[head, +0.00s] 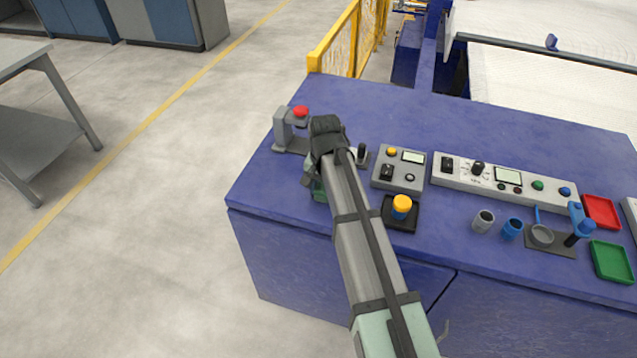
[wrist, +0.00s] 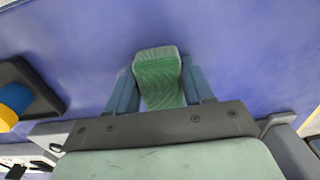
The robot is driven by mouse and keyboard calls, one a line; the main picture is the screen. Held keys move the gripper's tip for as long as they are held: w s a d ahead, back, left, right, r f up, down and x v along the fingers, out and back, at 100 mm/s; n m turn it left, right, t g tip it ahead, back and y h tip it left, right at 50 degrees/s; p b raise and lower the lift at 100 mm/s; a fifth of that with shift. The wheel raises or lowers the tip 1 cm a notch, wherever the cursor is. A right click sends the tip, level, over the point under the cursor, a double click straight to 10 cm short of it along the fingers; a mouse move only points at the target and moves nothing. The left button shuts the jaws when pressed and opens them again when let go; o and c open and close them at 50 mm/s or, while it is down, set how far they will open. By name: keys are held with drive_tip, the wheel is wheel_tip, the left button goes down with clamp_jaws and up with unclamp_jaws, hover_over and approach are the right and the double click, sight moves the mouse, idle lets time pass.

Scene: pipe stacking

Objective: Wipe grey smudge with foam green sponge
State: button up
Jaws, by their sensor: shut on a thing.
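The green foam sponge (wrist: 158,78) is in the wrist view, a rounded block with a paler far edge. My gripper (wrist: 159,90) is shut on it, with one blue-grey finger along each side. The sponge's far end sticks out past the fingertips over the blue tabletop. I cannot tell whether its underside touches the surface. In the head view my arm reaches over the left part of the blue bench (head: 262,188) and hides most of the gripper and the sponge. I cannot make out a grey smudge in either view.
A grey stand with a red button (head: 300,112) is left of my wrist. A yellow knob on a black base (head: 401,207) and control boxes (head: 398,169) are to the right. Farther right are cups (head: 483,221), a red tray (head: 601,212) and a green tray (head: 611,262).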

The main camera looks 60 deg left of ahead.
drive_tip(key=shift+w+d+f, duration=0.1)
drive_tip(key=shift+w+d, duration=1.9)
drive_tip(key=shift+d, duration=0.05)
drive_tip(key=shift+s+a, duration=2.45)
drive_tip(key=shift+a, duration=0.1)
drive_tip(key=shift+s+a, duration=0.15)
drive_tip(key=shift+r, duration=4.1)
